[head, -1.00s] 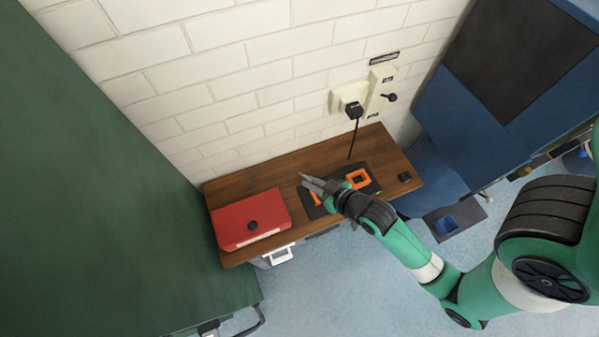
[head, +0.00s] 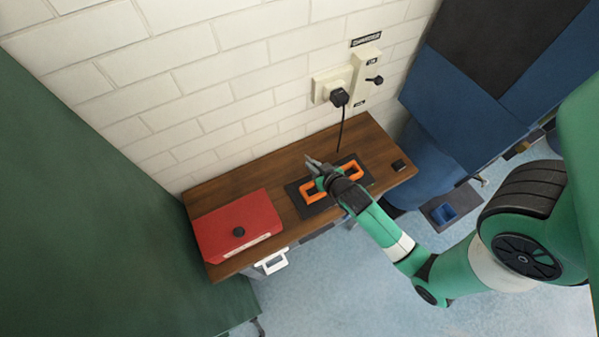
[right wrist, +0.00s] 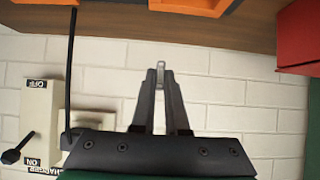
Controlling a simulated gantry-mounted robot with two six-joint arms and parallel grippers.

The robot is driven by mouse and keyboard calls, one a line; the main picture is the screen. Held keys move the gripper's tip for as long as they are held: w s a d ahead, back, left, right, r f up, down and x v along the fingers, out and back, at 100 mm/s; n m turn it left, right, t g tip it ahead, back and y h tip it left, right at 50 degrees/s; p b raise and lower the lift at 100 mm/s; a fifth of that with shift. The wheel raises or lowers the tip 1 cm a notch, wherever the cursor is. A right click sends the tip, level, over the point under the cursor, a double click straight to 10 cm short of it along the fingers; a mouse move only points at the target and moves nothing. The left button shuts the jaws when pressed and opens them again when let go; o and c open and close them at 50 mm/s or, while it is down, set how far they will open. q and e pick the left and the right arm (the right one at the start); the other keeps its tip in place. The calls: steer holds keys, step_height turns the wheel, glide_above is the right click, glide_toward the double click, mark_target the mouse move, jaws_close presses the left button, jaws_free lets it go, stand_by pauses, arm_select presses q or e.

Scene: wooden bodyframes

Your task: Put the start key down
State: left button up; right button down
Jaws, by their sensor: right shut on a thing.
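The start key (right wrist: 161,66) is a small pale grey piece with a slot, showing just past my right fingertips in the right wrist view. My right gripper (right wrist: 162,82) is shut on it. In the head view my right gripper (head: 311,162) is over the back edge of the black mat (head: 296,188) on the wooden shelf (head: 263,178). The key is too small to make out there. Two orange frames (head: 313,195) lie on the mat, partly hidden by my gripper. My left gripper is not in view.
A red box (head: 235,218) stands at the shelf's left end. A small black block (head: 398,166) is at its right end. A black plug (head: 339,97) with a hanging cord and a switch box (head: 366,72) are on the brick wall behind. Bare wood lies between box and mat.

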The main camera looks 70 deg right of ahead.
steer(key=w+f+b, duration=0.1)
steer(key=w+f, duration=0.1)
steer(key=w+d+f+b, duration=0.1)
steer(key=w+f, duration=0.1)
steer(key=f, duration=0.1)
steer(key=shift+w+d+f, duration=0.1)
steer(key=shift+w+f, duration=0.05)
steer(key=shift+w+d+f, duration=0.1)
steer(key=shift+w+f, duration=0.05)
steer(key=shift+w, duration=0.1)
steer(key=shift+w+f, duration=0.15)
steer(key=shift+f, duration=0.15)
step_height(320, 180, down, 3)
steer(key=shift+f+b, duration=0.1)
steer(key=shift+b, duration=0.5)
steer(key=shift+w, duration=0.1)
steer(key=shift+f, duration=0.2)
steer(key=c, duration=0.9)
jaws_free()
steer(key=shift+r, duration=0.1)
